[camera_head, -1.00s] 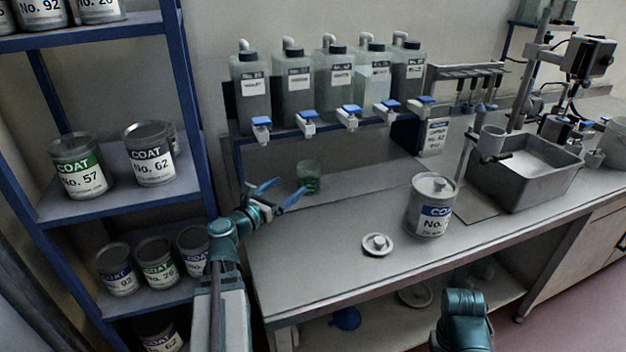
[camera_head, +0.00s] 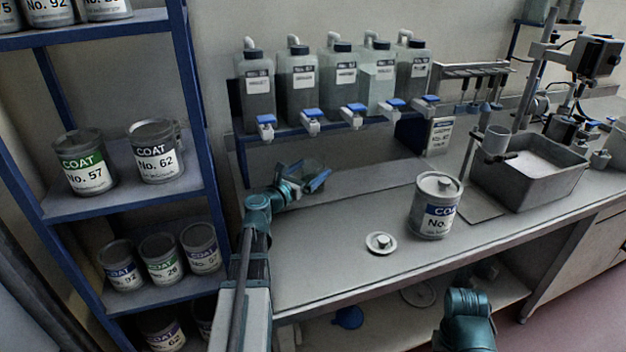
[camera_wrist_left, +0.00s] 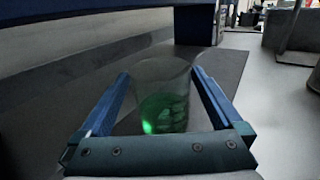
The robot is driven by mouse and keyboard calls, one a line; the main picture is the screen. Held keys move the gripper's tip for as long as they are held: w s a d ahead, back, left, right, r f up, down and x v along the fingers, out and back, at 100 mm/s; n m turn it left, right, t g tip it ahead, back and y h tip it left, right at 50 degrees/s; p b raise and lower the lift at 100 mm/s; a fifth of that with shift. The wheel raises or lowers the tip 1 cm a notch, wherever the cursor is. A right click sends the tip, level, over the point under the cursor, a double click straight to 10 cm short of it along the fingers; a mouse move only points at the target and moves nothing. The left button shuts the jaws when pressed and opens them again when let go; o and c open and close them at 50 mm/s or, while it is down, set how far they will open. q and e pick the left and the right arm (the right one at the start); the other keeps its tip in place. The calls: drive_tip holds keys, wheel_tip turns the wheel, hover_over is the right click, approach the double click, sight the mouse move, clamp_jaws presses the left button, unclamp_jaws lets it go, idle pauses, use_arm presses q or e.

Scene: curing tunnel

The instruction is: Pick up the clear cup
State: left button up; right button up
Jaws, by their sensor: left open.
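The clear cup (camera_head: 314,165) stands on the bench below the row of jugs, partly hidden by my left gripper in the head view. In the left wrist view the cup (camera_wrist_left: 163,98) is see-through, upright, with green in its lower part. My left gripper (camera_head: 309,174) is open, with its blue fingers around the cup. In the wrist view one finger of the left gripper (camera_wrist_left: 160,78) is on each side of the cup, and its base bar hides the cup's bottom. Any contact is hard to tell. Of my right arm only a teal part shows; its gripper is out of view.
Several jugs with blue taps (camera_head: 340,80) hang on a rack above the cup. A shelf with paint cans (camera_head: 155,150) stands at left. A labelled can (camera_head: 434,208) and a lid (camera_head: 380,243) are on the bench, right of the cup. A grey basin (camera_head: 530,175) is farther right.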

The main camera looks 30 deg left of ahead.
sight(319, 163)
use_arm(q)
drive_tip(key=w, duration=0.4)
drive_tip(key=shift+d, duration=0.15)
drive_tip(key=shift+s, duration=0.1)
drive_tip(key=shift+c, duration=0.3)
drive_tip(key=c, duration=1.3)
drive_tip(key=shift+c, duration=0.2)
drive_tip(key=shift+r, duration=0.2)
use_arm(e)
drive_tip(key=shift+r, duration=0.2)
